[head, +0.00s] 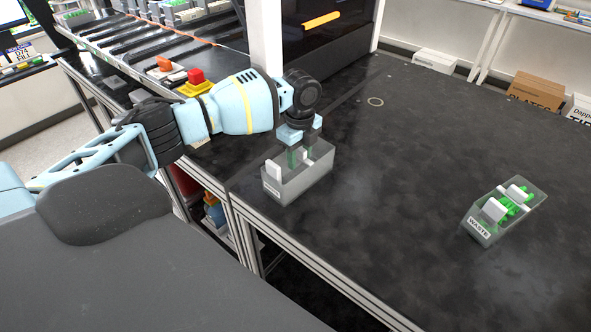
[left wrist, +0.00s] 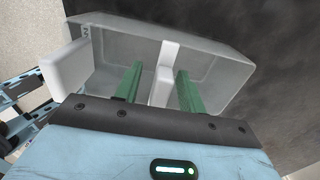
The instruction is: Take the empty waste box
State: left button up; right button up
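The empty waste box (head: 300,181) is a grey translucent box with white upright tabs, standing near the table's front left edge. Its inside (left wrist: 211,67) looks empty in the left wrist view. My left gripper (head: 300,156) is over the box, fingers pointing down into its opening. In the left wrist view its green fingers (left wrist: 160,78) are apart, one on each side of a white tab (left wrist: 166,70), with gaps showing. The fingertips' depth in the box is hard to tell. My right gripper is out of view.
A second box (head: 487,225) labelled WASTE, holding green items, stands at the right on the black table (head: 400,160). The table between the boxes is clear. A red button on a yellow base (head: 195,84) sits on the bench behind my left arm.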

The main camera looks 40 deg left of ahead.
pick_arm(q)
jog(key=shift+f, duration=0.95)
grip_shut()
jog(key=shift+r, duration=0.1)
